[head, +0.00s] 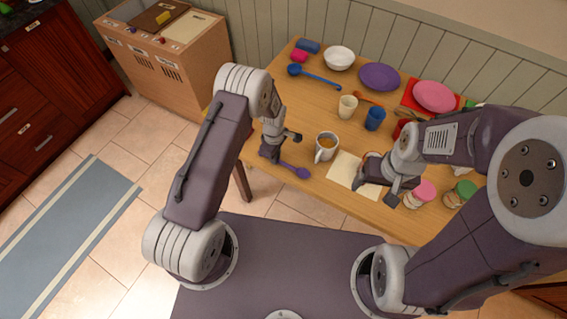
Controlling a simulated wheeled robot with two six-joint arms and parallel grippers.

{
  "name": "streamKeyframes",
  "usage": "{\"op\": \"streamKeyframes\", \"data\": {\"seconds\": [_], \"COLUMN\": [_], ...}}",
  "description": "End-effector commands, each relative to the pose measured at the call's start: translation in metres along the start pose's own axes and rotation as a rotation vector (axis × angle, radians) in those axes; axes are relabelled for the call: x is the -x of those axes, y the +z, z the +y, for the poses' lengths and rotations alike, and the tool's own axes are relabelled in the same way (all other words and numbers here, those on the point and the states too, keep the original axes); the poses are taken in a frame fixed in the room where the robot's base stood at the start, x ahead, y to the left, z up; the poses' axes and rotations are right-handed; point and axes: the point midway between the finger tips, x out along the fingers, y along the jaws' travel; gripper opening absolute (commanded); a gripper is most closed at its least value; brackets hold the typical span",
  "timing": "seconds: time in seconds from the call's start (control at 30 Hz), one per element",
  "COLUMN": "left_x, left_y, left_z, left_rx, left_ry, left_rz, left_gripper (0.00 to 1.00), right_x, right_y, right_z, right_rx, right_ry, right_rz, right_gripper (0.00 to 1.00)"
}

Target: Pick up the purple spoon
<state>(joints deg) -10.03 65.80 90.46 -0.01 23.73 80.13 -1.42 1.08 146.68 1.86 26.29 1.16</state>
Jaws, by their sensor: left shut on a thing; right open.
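The purple spoon (302,172) is at the front left part of the wooden table, its bowl pointing right. Its handle end runs under my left gripper (281,148), which is shut on the spoon's handle and hides part of it. I cannot tell whether the spoon touches the table or is slightly above it. My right gripper (378,183) is open and empty, over the cream napkin at the table's front.
A white mug (326,146) with brown drink stands just right of the spoon. A cream napkin (345,171), cream cup (347,106), blue cup (375,118), blue ladle (315,76), purple plate (379,77) and lidded jars (463,190) are on the table.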

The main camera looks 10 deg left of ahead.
Motion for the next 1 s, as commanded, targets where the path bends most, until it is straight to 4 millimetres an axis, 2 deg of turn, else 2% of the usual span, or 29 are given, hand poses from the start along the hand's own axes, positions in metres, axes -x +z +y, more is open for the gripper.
{"op": "streamKeyframes", "data": {"seconds": [0.27, 0.47, 0.8, 1.0], "left_x": [0.007, 0.040, 0.086, 0.105], "left_y": [0.000, 0.000, 0.079, 0.110], "left_z": [0.000, 0.002, -0.003, -0.004], "left_rx": [0.000, 0.000, -0.006, -0.003], "left_ry": [0.001, 0.006, 0.004, 0.001], "left_rz": [0.000, 0.001, 0.000, 0.000], "left_gripper": [0.00, 0.00, 0.00, 0.00], "right_x": [-0.001, -0.007, -0.017, -0.019], "right_y": [0.000, 0.001, 0.002, 0.002], "right_z": [0.000, 0.000, 0.000, 0.000], "right_rx": [0.000, 0.000, 0.000, 0.000], "right_ry": [0.000, 0.000, 0.000, 0.000], "right_rz": [0.000, 0.000, 0.000, 0.000], "right_gripper": [0.78, 0.78, 0.78, 0.78]}}
